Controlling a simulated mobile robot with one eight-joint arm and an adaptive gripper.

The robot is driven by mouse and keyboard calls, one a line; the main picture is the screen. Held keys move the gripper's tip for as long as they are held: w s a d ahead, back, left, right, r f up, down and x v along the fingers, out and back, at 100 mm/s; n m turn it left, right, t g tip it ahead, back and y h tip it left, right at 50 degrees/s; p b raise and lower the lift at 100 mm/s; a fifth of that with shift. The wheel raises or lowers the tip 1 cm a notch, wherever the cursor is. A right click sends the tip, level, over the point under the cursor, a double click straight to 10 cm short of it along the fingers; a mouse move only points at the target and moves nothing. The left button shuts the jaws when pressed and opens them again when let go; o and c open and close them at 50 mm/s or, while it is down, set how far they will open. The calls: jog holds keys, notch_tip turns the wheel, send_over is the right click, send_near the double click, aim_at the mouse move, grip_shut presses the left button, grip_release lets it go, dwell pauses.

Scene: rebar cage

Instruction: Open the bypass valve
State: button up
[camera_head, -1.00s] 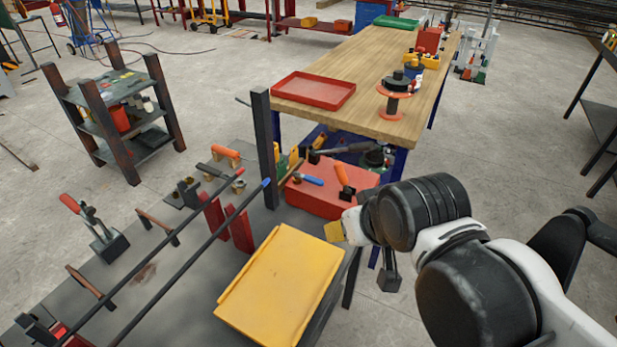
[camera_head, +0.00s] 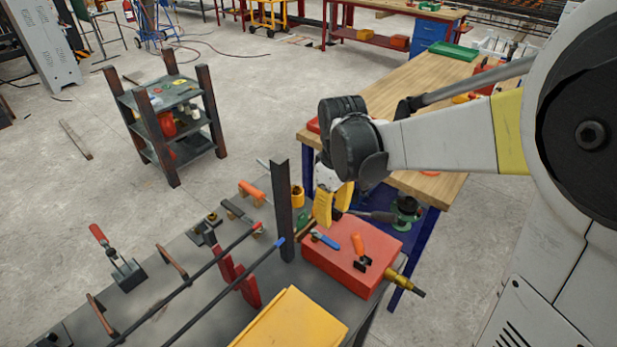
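No part in view is clearly marked as the bypass valve. A red box (camera_head: 352,256) on the grey bench carries a blue-handled piece (camera_head: 325,239) and an orange-handled piece (camera_head: 359,246) on top; I cannot tell whether either is a valve lever. A brass-coloured piece with a dark end (camera_head: 406,284) sticks out at the box's right side. My gripper (camera_head: 331,208), with yellow fingers, points down just behind the box's back left corner, close to a dark upright post. I see nothing held, and the gap between the fingers is unclear.
The dark post (camera_head: 281,210) stands left of the gripper. Two long bars (camera_head: 206,293) cross the bench (camera_head: 150,310), with clamps around them. A yellow tray (camera_head: 292,325) lies in front. A wooden-topped table (camera_head: 440,105) stands behind my arm. Open floor lies at left.

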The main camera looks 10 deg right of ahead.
aim_at(330, 242)
jog(key=f+b, duration=0.4)
jog(key=f, duration=0.7)
jog(key=shift+w+f, duration=0.1)
jog(key=shift+w, duration=0.1)
grip_shut()
